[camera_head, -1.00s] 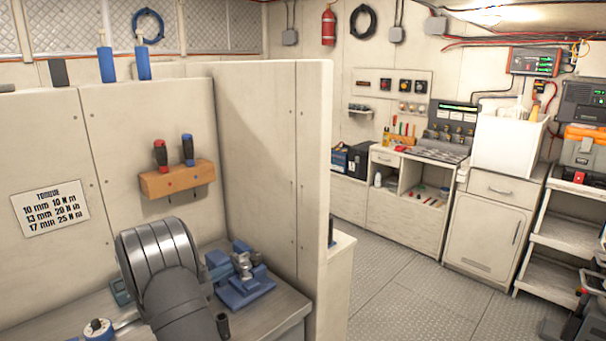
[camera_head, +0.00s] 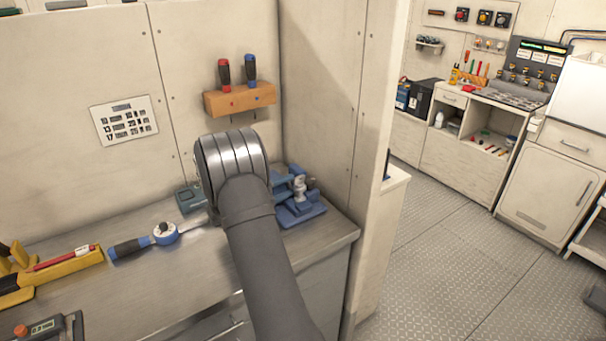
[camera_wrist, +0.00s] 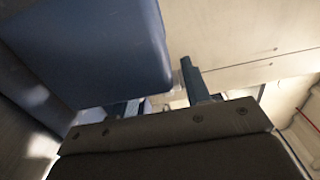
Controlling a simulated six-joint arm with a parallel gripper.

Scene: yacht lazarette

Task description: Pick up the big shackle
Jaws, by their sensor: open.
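I cannot make out a big shackle in either view. A blue vise (camera_head: 302,214) stands at the right end of the bench, beside my arm. A small silvery metal piece (camera_head: 299,187) sits at its jaws; I cannot tell what it is. In the wrist view my gripper (camera_wrist: 160,100) shows only in part, dark and close to the camera. It is open, and I see nothing held in it. A large blue surface fills the upper left of that view, very near.
The metal bench (camera_head: 165,275) holds a blue-handled ratchet wrench (camera_head: 165,234), a yellow tool (camera_head: 65,268) and a digital gauge (camera_head: 45,328). Screwdrivers stand in a wooden rack (camera_head: 240,98) on the back wall. A partition (camera_head: 335,130) closes the right side; open floor lies beyond.

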